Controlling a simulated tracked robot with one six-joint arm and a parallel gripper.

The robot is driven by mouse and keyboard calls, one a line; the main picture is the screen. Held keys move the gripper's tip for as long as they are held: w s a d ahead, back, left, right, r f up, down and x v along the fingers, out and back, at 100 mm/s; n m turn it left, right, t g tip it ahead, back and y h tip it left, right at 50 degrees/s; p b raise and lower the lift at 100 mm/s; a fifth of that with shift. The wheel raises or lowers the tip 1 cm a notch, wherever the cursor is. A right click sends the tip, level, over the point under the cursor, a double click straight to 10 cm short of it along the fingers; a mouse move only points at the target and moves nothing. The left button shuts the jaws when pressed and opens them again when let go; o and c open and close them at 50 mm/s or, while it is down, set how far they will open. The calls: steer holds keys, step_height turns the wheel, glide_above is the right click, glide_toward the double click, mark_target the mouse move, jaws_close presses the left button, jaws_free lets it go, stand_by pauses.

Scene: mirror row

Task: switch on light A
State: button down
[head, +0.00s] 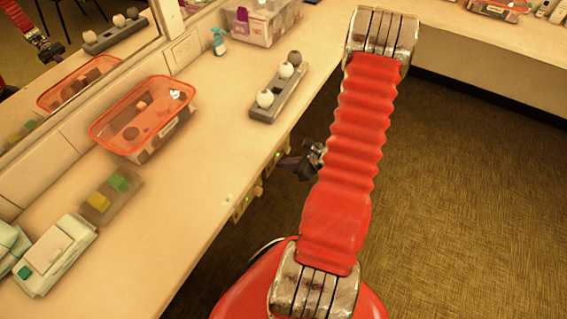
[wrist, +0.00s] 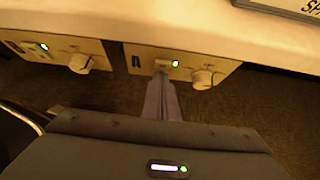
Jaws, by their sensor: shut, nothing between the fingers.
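Two pale control boxes are fixed under the counter's front edge. In the wrist view, the right box (wrist: 140,54) has a small dark mark I cannot read, a lit green indicator (wrist: 175,63) and a round knob (wrist: 205,78). The left box (wrist: 28,47) has its own green indicator and knob. My gripper (wrist: 161,72) is shut and empty, its fingertips at the front of the right box, covering part of it. I cannot tell if they touch. In the head view my gripper (head: 286,163) is beside the counter edge. Round bulbs stand on a grey bar (head: 276,95); which is light A is unclear.
On the counter (head: 200,190) are an orange-rimmed bin (head: 118,148), a tray with yellow and green blocks (head: 108,195), a pale case (head: 55,255), a spray bottle (head: 218,42) and a clear box (head: 262,22). A mirror lines the left wall. The floor at right is clear.

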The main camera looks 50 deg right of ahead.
steer(key=shift+w+a+r, duration=0.1)
steer(key=shift+w+r, duration=0.15)
steer(key=shift+w, duration=0.1)
steer(key=shift+r, duration=0.75)
steer(key=shift+d, duration=0.2)
steer(key=s+f+v, duration=0.1)
steer(key=v, duration=1.2)
steer(key=shift+s, duration=0.15)
